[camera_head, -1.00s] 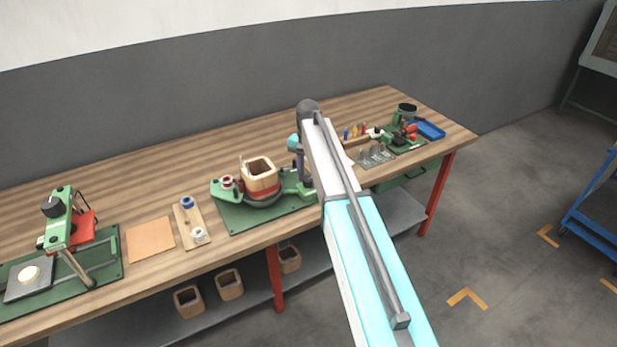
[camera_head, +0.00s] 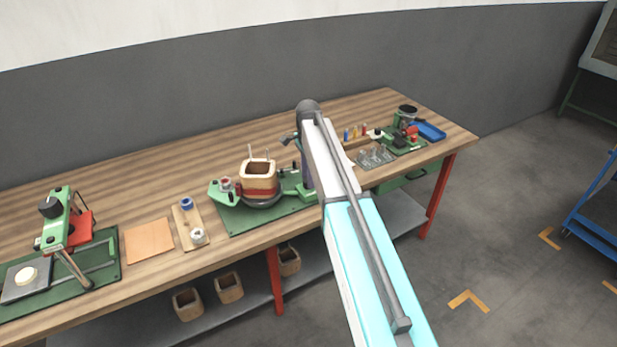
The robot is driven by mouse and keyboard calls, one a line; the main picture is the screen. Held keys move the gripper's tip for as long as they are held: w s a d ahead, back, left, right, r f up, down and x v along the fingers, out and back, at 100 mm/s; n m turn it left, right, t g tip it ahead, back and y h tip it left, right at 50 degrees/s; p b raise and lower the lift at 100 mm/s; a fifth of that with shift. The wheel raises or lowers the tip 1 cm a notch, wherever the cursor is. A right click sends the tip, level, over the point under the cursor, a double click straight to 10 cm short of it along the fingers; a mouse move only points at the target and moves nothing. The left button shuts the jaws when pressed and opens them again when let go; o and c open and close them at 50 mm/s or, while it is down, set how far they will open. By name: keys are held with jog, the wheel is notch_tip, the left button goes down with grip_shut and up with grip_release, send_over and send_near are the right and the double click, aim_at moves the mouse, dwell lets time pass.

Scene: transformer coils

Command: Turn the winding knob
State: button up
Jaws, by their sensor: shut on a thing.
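The winding machine (camera_head: 222,196) is green and stands on a green base plate (camera_head: 245,226) in the middle of the bench. It carries a square wooden former (camera_head: 258,182) with a reddish band round its lower part. My arm crosses the view from the lower right and its wrist points down at the machine's right end. My gripper (camera_head: 306,188) is down at that end, mostly hidden behind my arm, and is shut on the winding knob there. The knob itself is hidden by my gripper and arm.
A wooden board (camera_head: 189,226) with two spools and a tan sheet (camera_head: 149,240) lie to the left. A green press (camera_head: 55,225) stands at far left. Right of my arm are a grey pin tray (camera_head: 375,158) and a blue tray (camera_head: 430,132).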

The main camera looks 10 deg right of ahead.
dwell(0.4)
jog(key=o, duration=1)
jog(key=shift+o, duration=0.2)
notch_tip(320, 180, up, 14)
jog(key=b, duration=0.3)
jog(key=shift+f, duration=0.1)
dwell(0.4)
